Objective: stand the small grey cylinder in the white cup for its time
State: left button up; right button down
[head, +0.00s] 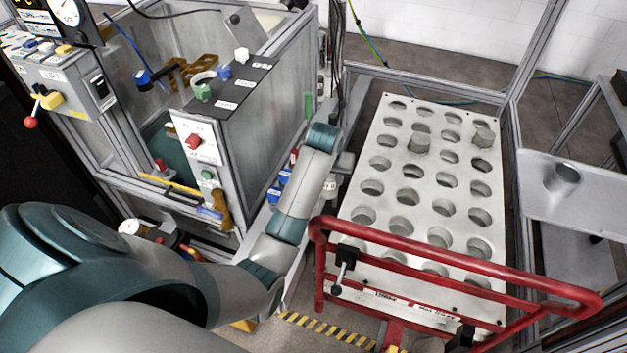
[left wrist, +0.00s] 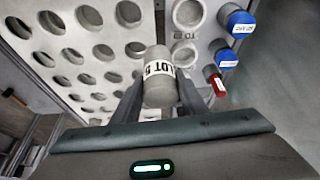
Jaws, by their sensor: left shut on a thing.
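The small grey cylinder (left wrist: 158,85) is in my left gripper (left wrist: 160,98), between its two fingers in the left wrist view. It carries a white band reading "LOT 5". The white cup (left wrist: 184,53) shows its round open mouth just beyond and to the right of the cylinder in that view; the cylinder looks outside it, at a height I cannot judge. In the head view my left gripper (head: 345,165) is at the left edge of the perforated plate, and the held cylinder is hard to make out. The white cup (head: 330,186) is beside it, partly covered. My right gripper is out of view.
Blue-capped items (head: 283,176) are left of the cup. A metal cup (head: 563,178) stands on the right shelf.

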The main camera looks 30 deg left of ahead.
pick_arm(q)
jog(key=w+a+f+p, duration=0.1)
jog(key=w+a+f, duration=0.3)
jog(key=a, duration=0.4)
jog(key=shift+x, duration=0.95)
jog(key=shift+a, duration=0.2)
notch_tip(320, 180, down, 3)
jog(key=shift+f+p, duration=0.2)
jog(key=shift+p, duration=0.45)
jog(key=shift+f, duration=0.3)
jog(key=shift+f, duration=0.1)
jog(key=o, duration=1.2)
jog(key=shift+s+f, duration=0.1)
